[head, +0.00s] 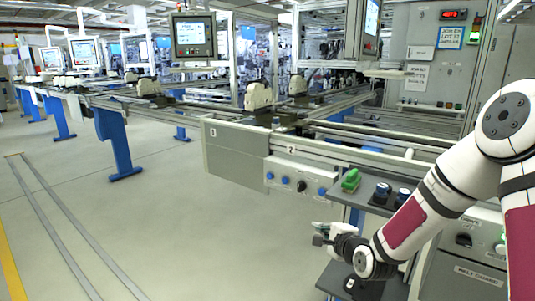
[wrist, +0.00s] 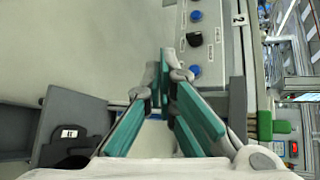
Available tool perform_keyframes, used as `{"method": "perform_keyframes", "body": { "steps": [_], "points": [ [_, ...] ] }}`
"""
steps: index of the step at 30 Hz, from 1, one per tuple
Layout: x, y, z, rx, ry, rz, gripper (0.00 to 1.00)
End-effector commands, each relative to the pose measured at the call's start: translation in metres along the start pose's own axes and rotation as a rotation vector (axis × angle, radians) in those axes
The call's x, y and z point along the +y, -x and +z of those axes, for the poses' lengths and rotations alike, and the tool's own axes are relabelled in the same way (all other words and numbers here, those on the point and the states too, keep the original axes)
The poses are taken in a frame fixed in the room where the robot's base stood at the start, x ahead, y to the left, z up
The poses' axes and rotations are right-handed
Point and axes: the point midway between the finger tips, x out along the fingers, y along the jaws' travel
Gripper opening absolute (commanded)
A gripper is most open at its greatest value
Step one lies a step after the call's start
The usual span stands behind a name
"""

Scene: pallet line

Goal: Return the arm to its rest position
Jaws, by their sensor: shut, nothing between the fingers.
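My arm reaches in from the right side of the head view, bent down and to the left. My gripper (head: 322,234) is at its end, low in front of the workstation and left of the grey shelf. In the wrist view, my gripper (wrist: 166,70) has its teal-padded fingers drawn together at the tips, with nothing held between them.
A grey shelf (head: 370,205) carries a green block (head: 350,181) and dark blue-topped cylinders (head: 382,191). The conveyor's control panel (head: 300,181) stands behind my gripper. A dark grey tray (wrist: 80,115) is at left in the wrist view. Open floor (head: 200,240) extends left.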

Motion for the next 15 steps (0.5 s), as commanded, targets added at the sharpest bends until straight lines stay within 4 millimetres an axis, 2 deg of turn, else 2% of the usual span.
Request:
{"method": "perform_keyframes", "body": {
  "steps": [5, 8, 11, 15],
  "points": [
    [-0.009, 0.029, 0.008, 0.028, 0.277, 0.159, 0.00],
    [-0.013, 0.056, 0.009, 0.045, 0.453, 0.273, 0.00],
    [-0.017, 0.087, 0.010, 0.057, 0.612, 0.386, 0.00],
    [-0.023, 0.139, 0.011, 0.061, 0.803, 0.542, 0.00]
  ]
}}
